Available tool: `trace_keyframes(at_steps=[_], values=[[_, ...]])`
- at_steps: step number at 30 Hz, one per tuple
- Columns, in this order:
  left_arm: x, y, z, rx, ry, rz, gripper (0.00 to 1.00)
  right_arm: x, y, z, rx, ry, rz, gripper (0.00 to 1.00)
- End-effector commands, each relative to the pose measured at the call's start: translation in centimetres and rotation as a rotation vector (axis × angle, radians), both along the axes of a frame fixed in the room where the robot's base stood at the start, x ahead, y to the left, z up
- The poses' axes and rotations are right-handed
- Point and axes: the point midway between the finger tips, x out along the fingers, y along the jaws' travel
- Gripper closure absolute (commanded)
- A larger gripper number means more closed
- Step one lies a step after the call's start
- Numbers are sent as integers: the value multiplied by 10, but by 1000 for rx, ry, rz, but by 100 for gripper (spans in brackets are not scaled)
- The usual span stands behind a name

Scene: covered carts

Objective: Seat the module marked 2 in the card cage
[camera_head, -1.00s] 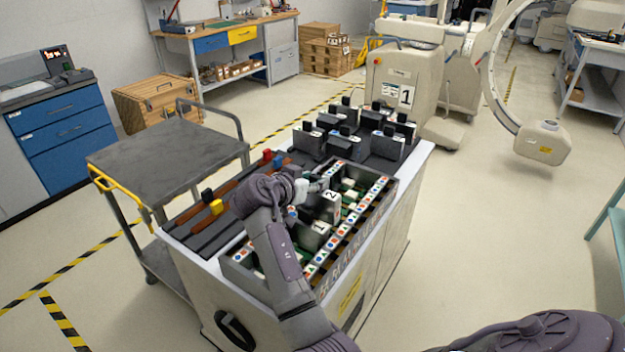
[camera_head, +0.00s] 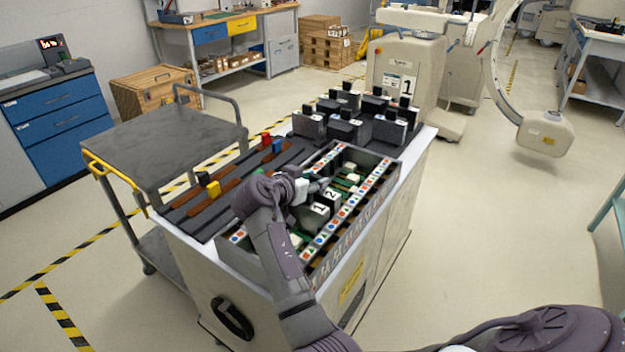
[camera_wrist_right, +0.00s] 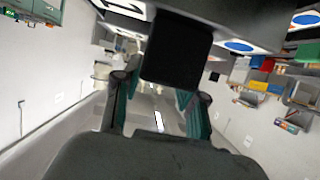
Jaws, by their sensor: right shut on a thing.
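The module marked 2 (camera_head: 333,196) is a dark block with a white numbered face, in the card cage (camera_head: 262,262) right behind the module marked 1 (camera_head: 319,210). Their numbered faces stand at nearly the same height. I cannot tell whether its bottom is fully down. My right gripper (camera_head: 316,187) is shut on the black handle of module 2, above the cage. My left gripper is not in view.
The cage has rows of coloured symbol labels (camera_head: 352,205) and open slots with green boards behind module 2. Several dark modules (camera_head: 345,130) with black handles stand at the cart's back. Coloured blocks (camera_head: 213,188) lie on the left rails. A grey trolley (camera_head: 165,140) stands at left.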

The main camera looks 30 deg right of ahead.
Motion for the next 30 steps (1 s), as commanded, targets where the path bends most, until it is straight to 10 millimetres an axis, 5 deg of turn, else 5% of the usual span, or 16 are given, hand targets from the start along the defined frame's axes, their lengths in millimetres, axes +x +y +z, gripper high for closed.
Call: trace_keyframes(at_steps=[18, 19, 24, 30], values=[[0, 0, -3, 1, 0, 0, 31, 0, 0, -2, -2, -3, 0, 100], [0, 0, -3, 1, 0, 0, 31, 0, 0, -2, -2, -3, 0, 57], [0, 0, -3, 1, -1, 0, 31, 0, 0, -2, -1, -2, 1, 30], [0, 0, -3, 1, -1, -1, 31, 0, 0, -2, -1, -1, 0, 30]])
